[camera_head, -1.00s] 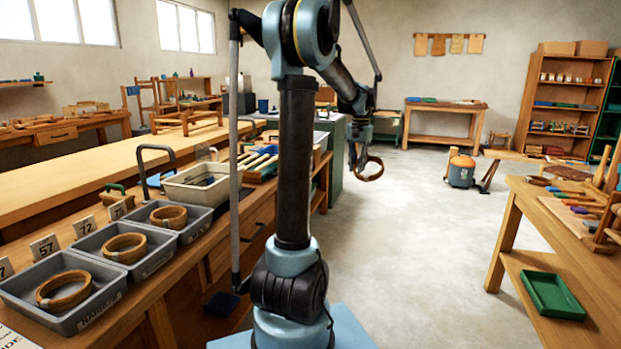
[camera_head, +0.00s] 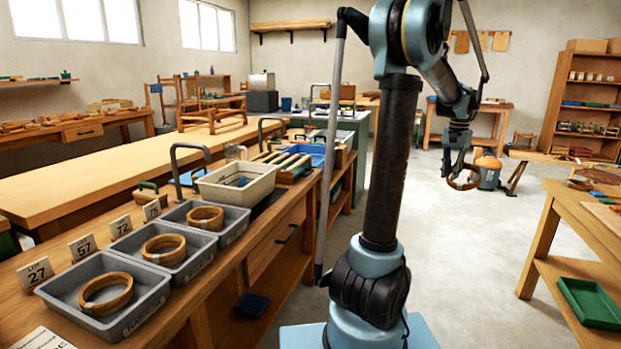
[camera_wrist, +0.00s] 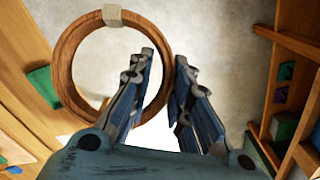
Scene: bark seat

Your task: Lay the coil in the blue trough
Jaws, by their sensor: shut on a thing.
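My gripper (camera_wrist: 168,95) is shut on a brown wooden-looking coil (camera_wrist: 66,75), with the coil's near side between the fingers. The coil has a pale binding at its far side in the wrist view. In the head view, my gripper (camera_head: 460,160) holds the coil (camera_head: 465,184) in the air over the open floor, right of my column. A blue tray-like trough (camera_head: 313,152) sits on the left bench, beyond the wooden-handled tools; its inside is only partly seen. It is well apart from the coil.
Grey trays (camera_head: 105,297) with similar coils stand on the left bench (camera_head: 200,285) beside number cards. A cream bin (camera_head: 236,185) stands further along. A dark blue tray (camera_head: 252,305) lies on the lower shelf. A right table (camera_head: 575,220) holds a green tray (camera_head: 592,303) below. The floor between is clear.

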